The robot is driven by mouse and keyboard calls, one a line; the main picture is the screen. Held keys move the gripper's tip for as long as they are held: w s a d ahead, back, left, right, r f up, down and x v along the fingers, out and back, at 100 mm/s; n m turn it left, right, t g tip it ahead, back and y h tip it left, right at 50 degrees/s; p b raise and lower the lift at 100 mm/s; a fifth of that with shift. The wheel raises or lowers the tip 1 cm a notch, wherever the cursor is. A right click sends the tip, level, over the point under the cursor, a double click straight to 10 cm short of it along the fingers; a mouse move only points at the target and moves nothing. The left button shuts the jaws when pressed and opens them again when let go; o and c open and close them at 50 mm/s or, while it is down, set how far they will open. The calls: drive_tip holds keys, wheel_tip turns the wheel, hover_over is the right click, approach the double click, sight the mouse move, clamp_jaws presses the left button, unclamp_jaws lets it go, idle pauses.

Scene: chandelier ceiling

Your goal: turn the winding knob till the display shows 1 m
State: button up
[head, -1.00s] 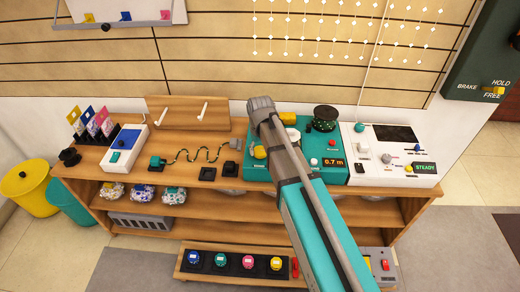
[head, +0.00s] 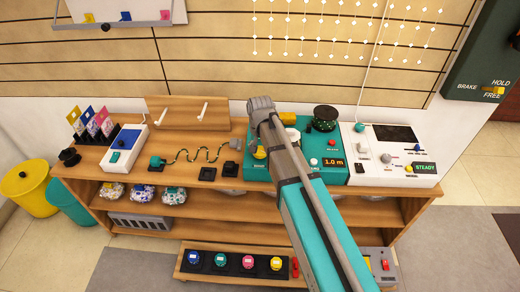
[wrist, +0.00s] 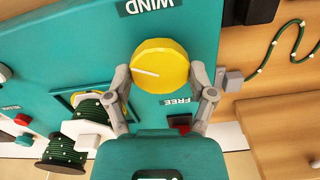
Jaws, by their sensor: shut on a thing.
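The yellow winding knob (wrist: 160,66) with a white pointer line sits on the teal winding machine (head: 338,175), between the labels WIND and FREE in the wrist view. My gripper (wrist: 162,84) is shut on the knob, one finger on each side of it. The display (head: 333,162) on the machine reads 1.0 m.
A dark green beaded spool (head: 325,118) stands at the machine's back. To the right is a white unit (head: 395,165) whose screen reads STEADY. A beaded cord (head: 200,155) lies on the bench to the left.

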drive_tip(key=o, duration=1.1)
drive_tip(key=shift+n, duration=0.5)
